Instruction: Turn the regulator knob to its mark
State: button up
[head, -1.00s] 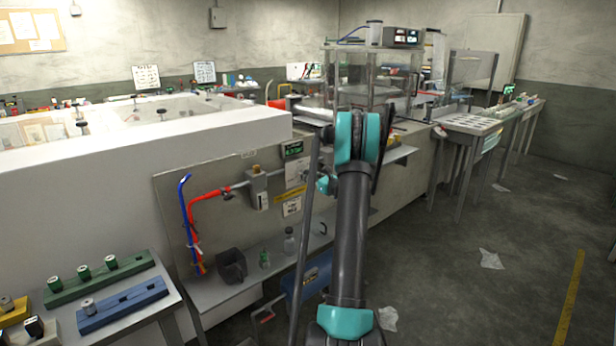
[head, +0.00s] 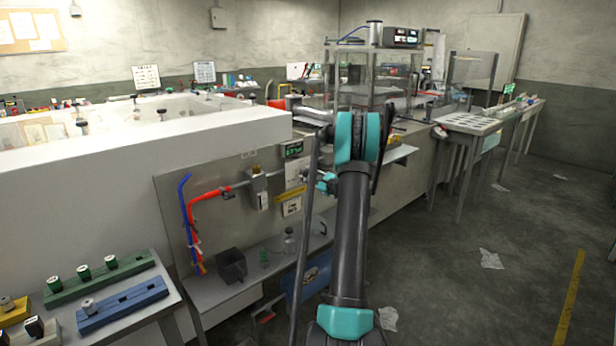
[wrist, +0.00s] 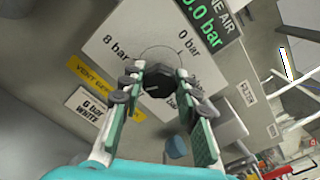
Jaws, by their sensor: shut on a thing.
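In the wrist view the dark regulator knob (wrist: 158,84) sits on a pale plate (wrist: 112,40) marked with "8 bar" and "0 bar" and an arc line. My gripper (wrist: 158,80) is shut on the knob, with one green-backed finger on each side. A dark display (wrist: 205,22) beside the plate shows green digits reading about "0.0 bar". In the head view my arm hides the knob; the plate (head: 297,172) shows in part, below the green-lit display (head: 293,149). I cannot tell the knob's angle against a mark.
Red and blue hoses (head: 196,230) hang at the panel's left. A shelf (head: 240,284) below holds a dark bin (head: 231,266) and bottles.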

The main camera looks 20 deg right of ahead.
jog(key=n, duration=0.5)
dwell(0.6)
jog(key=o, duration=1.2)
jog(key=v, duration=1.2)
